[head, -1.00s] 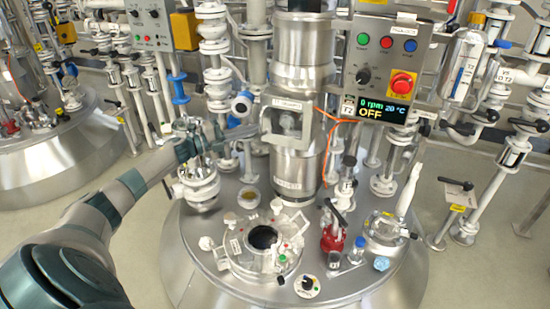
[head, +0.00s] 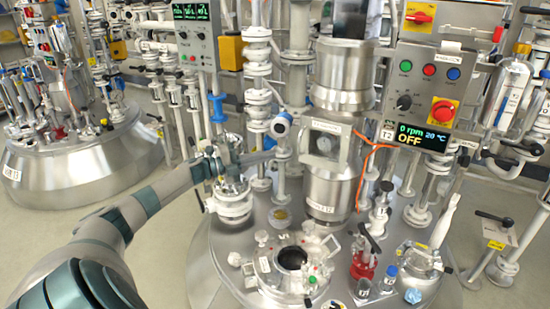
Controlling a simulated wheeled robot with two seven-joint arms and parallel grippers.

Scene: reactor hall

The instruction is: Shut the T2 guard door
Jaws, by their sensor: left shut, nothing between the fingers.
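The T2 guard door (head: 326,143) is a small grey metal frame with a window, on the front of the steel agitator column (head: 330,188) of the vessel marked T2. It lies across the column's front; I cannot tell whether it is fully shut. My left gripper (head: 266,156) is shut and empty, to the left of the door, with a visible gap between its tips and the door's left edge. My right gripper is not in view.
The T2 control panel (head: 432,92) reads 0 rpm, 20 °C, OFF. An orange cable (head: 366,160) hangs right of the door. A blue-and-white fitting (head: 281,126) stands close above my left gripper. White flanged pipework (head: 232,203) is below it. An open port (head: 291,258) is on the lid.

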